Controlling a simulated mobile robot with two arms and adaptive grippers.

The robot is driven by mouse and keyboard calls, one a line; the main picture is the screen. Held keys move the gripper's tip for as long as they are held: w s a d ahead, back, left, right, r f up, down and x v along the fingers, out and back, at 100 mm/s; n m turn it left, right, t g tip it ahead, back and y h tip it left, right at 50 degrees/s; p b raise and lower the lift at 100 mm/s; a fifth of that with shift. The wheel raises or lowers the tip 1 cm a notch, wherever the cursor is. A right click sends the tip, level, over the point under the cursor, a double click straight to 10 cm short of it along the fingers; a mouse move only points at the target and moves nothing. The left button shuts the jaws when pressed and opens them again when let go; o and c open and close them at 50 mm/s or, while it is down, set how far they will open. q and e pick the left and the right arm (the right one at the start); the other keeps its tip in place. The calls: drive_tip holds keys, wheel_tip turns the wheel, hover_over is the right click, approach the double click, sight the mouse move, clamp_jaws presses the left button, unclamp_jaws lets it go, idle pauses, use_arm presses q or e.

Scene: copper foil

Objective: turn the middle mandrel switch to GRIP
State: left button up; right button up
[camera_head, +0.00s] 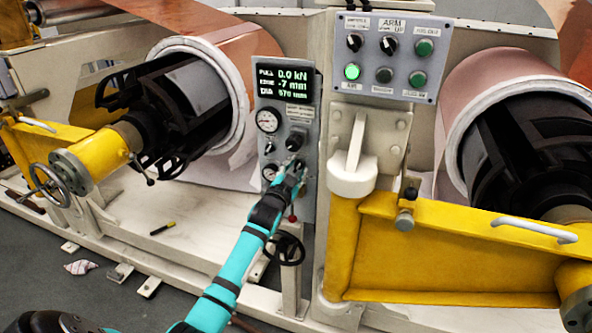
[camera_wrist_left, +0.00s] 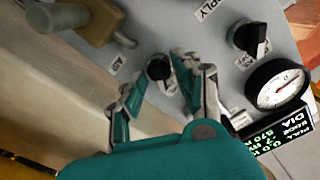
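The grey control panel (camera_head: 309,120) with a green-lettered display stands between the two rolls. It carries a large black rotary switch (camera_head: 295,140), which I take to be the black knob in the wrist view (camera_wrist_left: 249,38), though I cannot read its position. My left gripper (camera_head: 294,168) is at the panel's face below that switch. In the left wrist view its two fingers (camera_wrist_left: 160,82) are spread on either side of a smaller dark knob (camera_wrist_left: 159,67). Whether they touch it is unclear. My right gripper is out of view.
Round gauges sit on the panel (camera_head: 268,120). An upper button box (camera_head: 385,57) has a lit green lamp. A yellow arm (camera_head: 440,245) stands to the right, another yellow arm (camera_head: 60,145) to the left. A black handwheel (camera_head: 287,250) is below the panel.

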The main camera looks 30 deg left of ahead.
use_arm(q)
clamp_jaws()
